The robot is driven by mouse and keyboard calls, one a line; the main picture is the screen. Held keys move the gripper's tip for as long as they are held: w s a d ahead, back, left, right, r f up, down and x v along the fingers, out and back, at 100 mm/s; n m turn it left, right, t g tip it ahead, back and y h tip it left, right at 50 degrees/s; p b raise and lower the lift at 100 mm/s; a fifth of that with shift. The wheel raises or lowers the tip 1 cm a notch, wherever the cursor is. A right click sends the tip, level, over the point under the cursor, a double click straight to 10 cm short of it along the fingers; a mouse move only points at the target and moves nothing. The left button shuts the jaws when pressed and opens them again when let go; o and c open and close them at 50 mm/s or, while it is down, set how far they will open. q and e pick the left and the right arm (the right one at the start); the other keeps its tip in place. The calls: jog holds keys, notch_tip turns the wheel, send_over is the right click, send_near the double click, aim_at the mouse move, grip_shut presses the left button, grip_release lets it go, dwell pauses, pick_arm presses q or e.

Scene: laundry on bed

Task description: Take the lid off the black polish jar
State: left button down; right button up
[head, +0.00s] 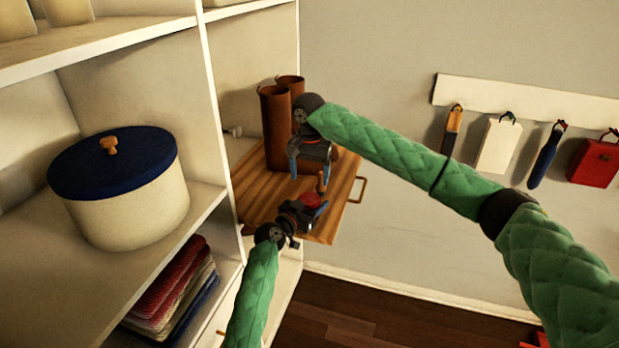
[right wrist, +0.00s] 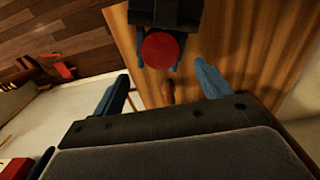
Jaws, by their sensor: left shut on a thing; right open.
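My left gripper (head: 317,204) is shut on a round red-topped thing (head: 309,199), low over or on the wooden board (head: 265,207). In the right wrist view the red disc (right wrist: 160,50) sits between the left gripper's blue fingers. I cannot tell whether it is the polish jar; no black jar is clearly visible. My right gripper (head: 312,166) is open and empty, above and behind the left one. In its wrist view its two blue fingers (right wrist: 162,78) are wide apart, with a small brown wooden piece (right wrist: 168,92) seen between them.
Tall brown boots (head: 276,135) stand at the back of the board, close to my right wrist. A brass handle (head: 359,190) is on the board's right edge. A blue-lidded cream pot (head: 125,205) and folded cloths (head: 170,290) fill the left shelves. Brushes and bags hang on the wall rack (head: 520,98).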

aim_at(310, 198)
jog(key=shift+f, duration=3.85)
jog(key=shift+c, duration=0.3)
jog(key=c, duration=0.9)
jog(key=shift+n, duration=1.7)
jog(key=shift+c, duration=0.2)
jog(key=o, duration=1.1)
